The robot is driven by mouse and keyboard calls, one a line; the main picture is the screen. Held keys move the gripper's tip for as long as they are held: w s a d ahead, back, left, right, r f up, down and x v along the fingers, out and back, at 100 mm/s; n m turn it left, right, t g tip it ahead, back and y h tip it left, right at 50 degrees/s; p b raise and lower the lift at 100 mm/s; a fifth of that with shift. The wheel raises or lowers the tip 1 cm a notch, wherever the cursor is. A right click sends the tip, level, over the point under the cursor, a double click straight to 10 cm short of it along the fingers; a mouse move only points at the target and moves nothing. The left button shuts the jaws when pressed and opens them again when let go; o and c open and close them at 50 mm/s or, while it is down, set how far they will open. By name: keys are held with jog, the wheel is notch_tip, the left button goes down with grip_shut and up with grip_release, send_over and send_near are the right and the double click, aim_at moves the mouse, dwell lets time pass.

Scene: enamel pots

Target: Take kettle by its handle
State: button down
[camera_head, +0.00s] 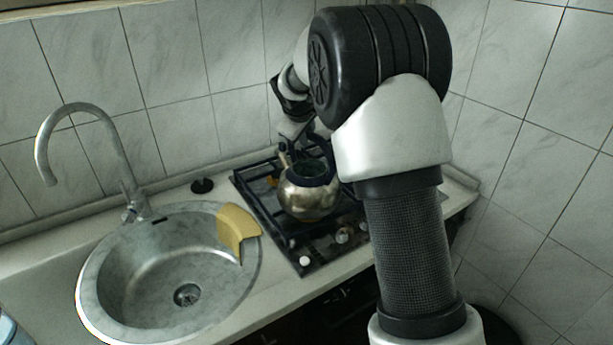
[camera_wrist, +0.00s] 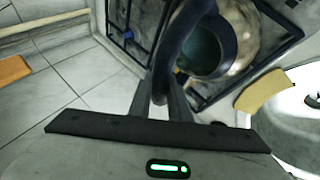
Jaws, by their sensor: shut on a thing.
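The kettle (camera_head: 308,198) is a round, worn metal pot on the stove, with its top opening showing dark green inside. In the wrist view, the kettle (camera_wrist: 241,38) lies beyond my fingers, its dark rim around the opening. Its thick dark handle (camera_wrist: 172,50) arches down between my fingers. My gripper (camera_wrist: 160,88) is shut on this handle. In the head view, my gripper is at the back of the kettle and largely hidden by my arm. I cannot tell whether the kettle's base touches the grate.
The black gas stove (camera_head: 262,205) sits in the counter. Left of it is a round sink (camera_head: 100,262) with a tall curved faucet (camera_head: 88,112). A yellow cloth-like piece (camera_head: 238,228) hangs over the sink's right rim. A black stopper (camera_head: 201,186) lies behind. Tiled walls close off the back and right.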

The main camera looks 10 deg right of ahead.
jog(key=shift+w+r, duration=0.1)
jog(key=shift+r, duration=0.15)
jog(key=shift+r, duration=0.1)
dwell(0.3)
